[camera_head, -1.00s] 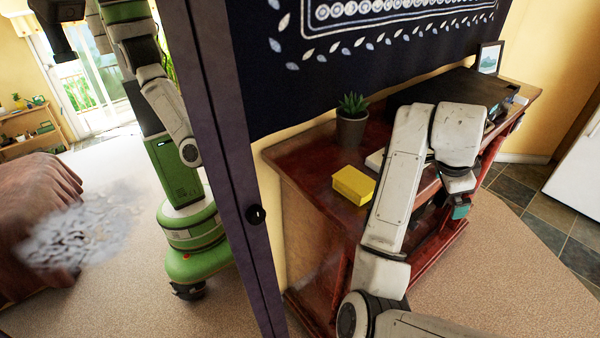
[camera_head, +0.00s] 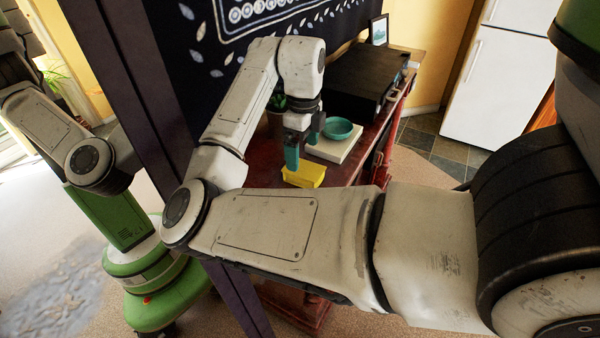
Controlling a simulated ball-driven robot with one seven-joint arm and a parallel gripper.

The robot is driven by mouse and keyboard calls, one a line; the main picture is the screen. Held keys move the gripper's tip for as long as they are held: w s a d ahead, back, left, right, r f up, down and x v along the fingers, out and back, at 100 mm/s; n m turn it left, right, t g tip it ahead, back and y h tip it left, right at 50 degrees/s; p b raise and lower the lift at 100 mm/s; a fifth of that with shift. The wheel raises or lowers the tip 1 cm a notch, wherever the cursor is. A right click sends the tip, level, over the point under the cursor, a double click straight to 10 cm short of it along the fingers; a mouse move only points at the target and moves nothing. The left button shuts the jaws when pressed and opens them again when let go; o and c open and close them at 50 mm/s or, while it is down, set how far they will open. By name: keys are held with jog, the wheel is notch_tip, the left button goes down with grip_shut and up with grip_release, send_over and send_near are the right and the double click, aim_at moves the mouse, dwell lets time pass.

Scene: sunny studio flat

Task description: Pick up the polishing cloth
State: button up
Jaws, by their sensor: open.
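The polishing cloth appears to be the yellow folded block (camera_head: 305,176) on the dark red wooden desk (camera_head: 264,168). My gripper (camera_head: 302,154) points down just above and behind it, with its teal fingers apart. The nearer finger overlaps the yellow block's left part in the picture. I cannot tell whether it touches the block. Nothing shows between the fingers. My arm hides much of the desk's front and left side.
A teal bowl (camera_head: 338,130) sits on a white box (camera_head: 338,148) close right of my gripper. A black device (camera_head: 362,80) and a picture frame (camera_head: 379,29) stand farther back. A potted plant (camera_head: 276,101) is partly hidden behind my arm. A dark-framed mirror (camera_head: 168,120) stands left.

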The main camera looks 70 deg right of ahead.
aim_at(304, 168)
jog(key=f, duration=0.1)
jog(key=f+p, duration=0.1)
jog(key=f, duration=0.3)
jog(key=shift+s+a+f+p, duration=0.15)
jog(key=shift+s+a+p, duration=0.1)
jog(key=shift+a+p, duration=0.1)
jog(key=shift+f, duration=0.55)
jog(key=shift+c, duration=0.5)
jog(key=c, duration=1)
jog(key=shift+o, duration=0.2)
jog(key=shift+r, duration=0.15)
jog(key=shift+d+r, duration=0.1)
jog(key=shift+r, duration=0.45)
jog(key=s+r, duration=0.1)
jog(key=r, duration=0.1)
jog(key=s+a+r, duration=0.1)
jog(key=s+r, duration=0.1)
jog(key=r, duration=0.1)
jog(key=s+a+r+b, duration=0.1)
jog(key=r, duration=0.2)
jog(key=shift+s+a, duration=0.25)
jog(key=shift+s, duration=0.05)
jog(key=s+a+r+b, duration=0.1)
jog(key=s+a+r, duration=0.2)
jog(key=s, duration=0.5)
jog(key=shift+a+r, duration=0.35)
jog(key=shift+a, duration=0.15)
